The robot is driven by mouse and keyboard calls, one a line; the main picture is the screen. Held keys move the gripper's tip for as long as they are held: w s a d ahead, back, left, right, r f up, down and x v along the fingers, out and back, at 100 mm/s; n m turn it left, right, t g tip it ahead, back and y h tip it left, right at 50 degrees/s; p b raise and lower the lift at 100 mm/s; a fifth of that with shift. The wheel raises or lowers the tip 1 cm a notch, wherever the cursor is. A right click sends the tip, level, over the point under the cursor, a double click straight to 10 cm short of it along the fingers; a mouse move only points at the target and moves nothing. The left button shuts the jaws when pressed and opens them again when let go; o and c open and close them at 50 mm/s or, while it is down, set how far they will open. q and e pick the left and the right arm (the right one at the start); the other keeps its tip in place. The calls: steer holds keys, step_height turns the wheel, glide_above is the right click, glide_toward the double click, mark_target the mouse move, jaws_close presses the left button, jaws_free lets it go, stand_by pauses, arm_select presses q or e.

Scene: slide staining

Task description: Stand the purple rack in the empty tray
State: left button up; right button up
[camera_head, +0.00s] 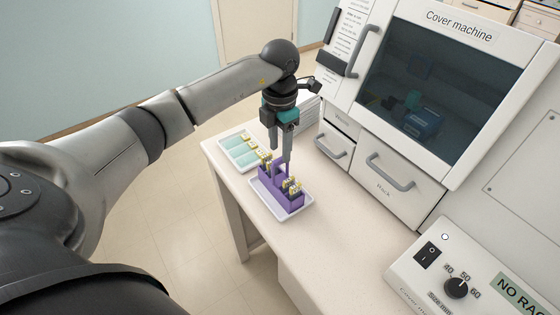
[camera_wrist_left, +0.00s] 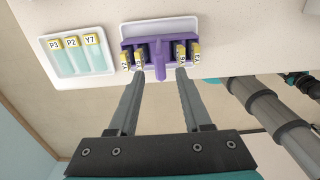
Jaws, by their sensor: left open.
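The purple rack (camera_head: 292,204) stands upright in a small white tray (camera_head: 263,202) on the bench. Several slides with yellow labels sit in it at both ends. In the left wrist view the rack (camera_wrist_left: 160,47) has a central purple handle that points toward me, and the tray (camera_wrist_left: 150,27) shows behind it. My left gripper (camera_head: 280,157) is open, its fingers pointing down over the rack's middle. In the left wrist view its fingertips (camera_wrist_left: 159,73) are on either side of the handle, apart from it. Whether they reach down level with the handle is hard to tell. My right gripper is not in view.
A second white tray (camera_head: 226,137) lies just beside, holding slides labelled P3, P2 and Y7. The cover machine (camera_head: 437,70) and its drawers stand close behind. A dial control box (camera_head: 455,270) is at the near right. The bench's left edge is close to both trays.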

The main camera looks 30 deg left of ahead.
arm_select(q)
steer(key=shift+r, duration=2.35)
